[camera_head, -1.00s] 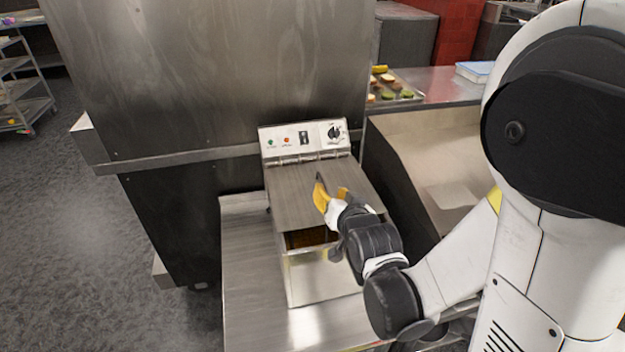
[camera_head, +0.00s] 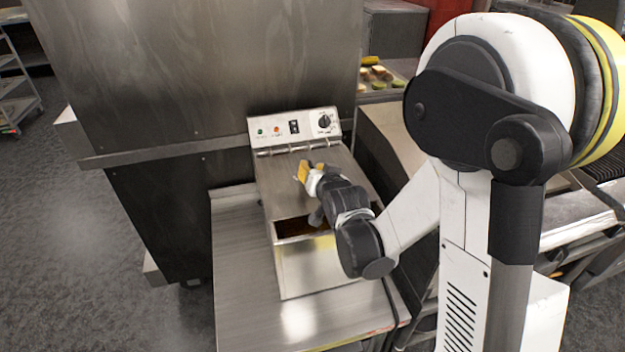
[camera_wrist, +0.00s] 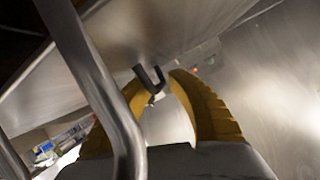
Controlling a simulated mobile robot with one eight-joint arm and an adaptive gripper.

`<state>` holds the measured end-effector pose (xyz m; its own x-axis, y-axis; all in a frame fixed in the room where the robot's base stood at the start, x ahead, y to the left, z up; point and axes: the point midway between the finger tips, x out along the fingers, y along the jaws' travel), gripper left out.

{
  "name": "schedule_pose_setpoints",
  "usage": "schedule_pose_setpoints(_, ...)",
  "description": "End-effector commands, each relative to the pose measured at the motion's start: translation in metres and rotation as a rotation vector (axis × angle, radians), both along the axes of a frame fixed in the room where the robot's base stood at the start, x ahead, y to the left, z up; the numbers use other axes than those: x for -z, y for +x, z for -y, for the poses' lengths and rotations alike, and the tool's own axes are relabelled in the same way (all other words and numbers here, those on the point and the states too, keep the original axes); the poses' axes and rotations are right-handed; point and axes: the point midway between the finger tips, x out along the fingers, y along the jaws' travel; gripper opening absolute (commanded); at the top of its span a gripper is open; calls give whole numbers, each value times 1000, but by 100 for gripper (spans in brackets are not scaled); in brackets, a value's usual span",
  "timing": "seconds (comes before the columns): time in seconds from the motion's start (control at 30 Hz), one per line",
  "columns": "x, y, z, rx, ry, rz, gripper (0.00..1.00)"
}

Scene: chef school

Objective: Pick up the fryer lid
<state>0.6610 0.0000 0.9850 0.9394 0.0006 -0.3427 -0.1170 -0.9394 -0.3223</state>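The fryer lid (camera_head: 278,182) is a flat metal sheet hinged below the control panel. It covers the rear of the fryer (camera_head: 318,270); a dark opening (camera_head: 292,226) shows in front of it. My gripper (camera_head: 309,171), with yellow fingers, is over the lid's middle, and my wrist hides part of the lid and opening. In the wrist view the fingers (camera_wrist: 162,82) are apart, with a black hook-shaped piece (camera_wrist: 150,79) near their tips. A metal tube (camera_wrist: 105,90) crosses in front of the left finger. I cannot tell whether the fingers touch anything.
The fryer stands on a metal table (camera_head: 242,270) with bare space to its left. A tall steel cabinet (camera_head: 190,80) rises behind it. A tray of food (camera_head: 380,76) lies at the back right. My arm fills the right side.

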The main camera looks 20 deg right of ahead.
Motion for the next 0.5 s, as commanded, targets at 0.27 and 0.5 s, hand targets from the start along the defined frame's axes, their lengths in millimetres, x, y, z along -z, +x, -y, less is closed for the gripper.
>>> schedule_pose_setpoints(0.27, 0, 0, 0, 0, 0, -1, 0)
schedule_pose_setpoints(0.5, 0, 0, 0, 0, 0, -1, 0)
